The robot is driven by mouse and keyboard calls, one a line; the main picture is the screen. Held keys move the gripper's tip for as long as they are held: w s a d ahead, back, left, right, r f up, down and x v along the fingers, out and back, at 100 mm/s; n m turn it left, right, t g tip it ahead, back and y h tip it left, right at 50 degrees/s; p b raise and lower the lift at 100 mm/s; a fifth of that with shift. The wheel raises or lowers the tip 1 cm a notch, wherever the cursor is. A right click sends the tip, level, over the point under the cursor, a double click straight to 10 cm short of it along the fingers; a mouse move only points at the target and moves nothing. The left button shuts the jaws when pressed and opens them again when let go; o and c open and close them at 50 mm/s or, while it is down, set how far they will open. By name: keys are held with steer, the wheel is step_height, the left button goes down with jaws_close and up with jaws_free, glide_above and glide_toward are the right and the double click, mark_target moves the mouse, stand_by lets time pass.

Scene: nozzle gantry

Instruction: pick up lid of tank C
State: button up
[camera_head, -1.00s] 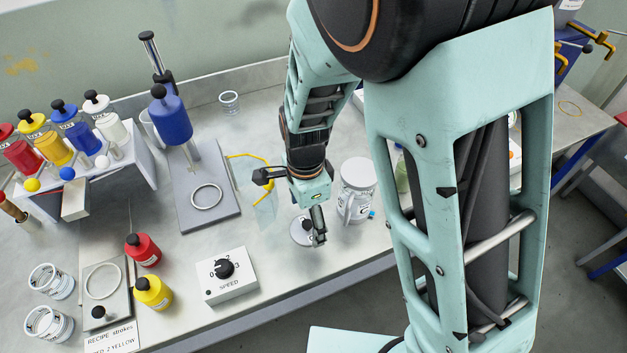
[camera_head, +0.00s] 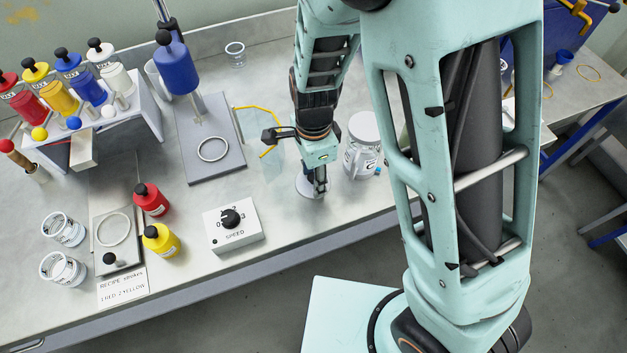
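My gripper (camera_head: 318,183) points down at the table, left of a clear jar with a pale top (camera_head: 362,146). A small pale grey disc (camera_head: 303,186), possibly a lid, lies on the table at the fingertips. The fingers partly cover it, and I cannot tell whether they touch it. The fingers show edge-on, so their gap is hidden. Several bottles with black knobs stand in a rack (camera_head: 148,118) at the left: red, yellow, blue and white. Their labels are too small to read, and I cannot tell which thing is tank C.
The speed box (camera_head: 232,222) sits near the front edge. Red (camera_head: 151,201) and yellow bottles (camera_head: 159,242) stand left of it.

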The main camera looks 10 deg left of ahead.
steer(key=shift+f, duration=0.2)
jaws_close()
